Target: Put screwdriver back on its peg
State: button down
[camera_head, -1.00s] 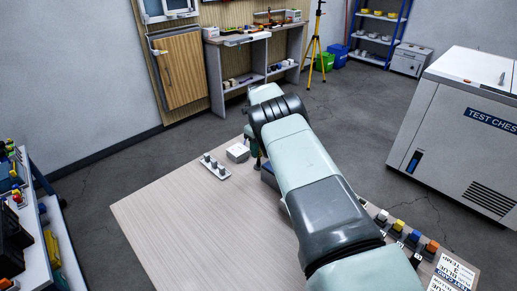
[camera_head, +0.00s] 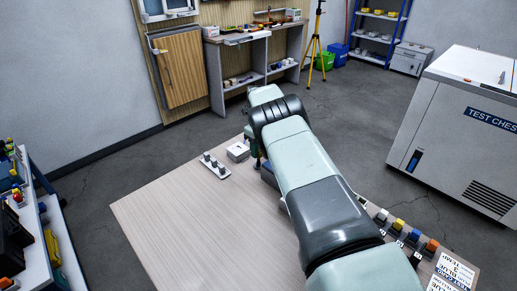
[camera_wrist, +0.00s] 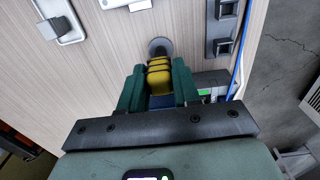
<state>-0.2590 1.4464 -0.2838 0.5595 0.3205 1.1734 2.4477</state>
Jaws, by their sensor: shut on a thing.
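In the wrist view my gripper (camera_wrist: 160,84) has its two green fingers on either side of a yellow handle with dark bands (camera_wrist: 159,68), which looks like the screwdriver. It is shut on that handle. Just beyond the handle a round grey disc (camera_wrist: 160,45) shows against the table; whether it belongs to the screwdriver or to a stand, and whether they touch, I cannot tell. The screwdriver's shaft is not visible. No peg can be made out for certain. In the head view my own arm hides the gripper and the handle.
On the wooden table (camera_head: 175,215) a white plate with several grey posts (camera_head: 216,166) and a white box (camera_head: 238,151) stand at the far edge. Coloured blocks (camera_head: 400,226) and printed cards (camera_head: 453,270) line the right edge. The table's left part is clear.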

jog(key=shift+f, duration=0.15)
dwell(0.6)
jog(key=c, duration=0.6)
grip_release()
jog(key=shift+o, duration=0.2)
jog(key=shift+r, duration=3.5)
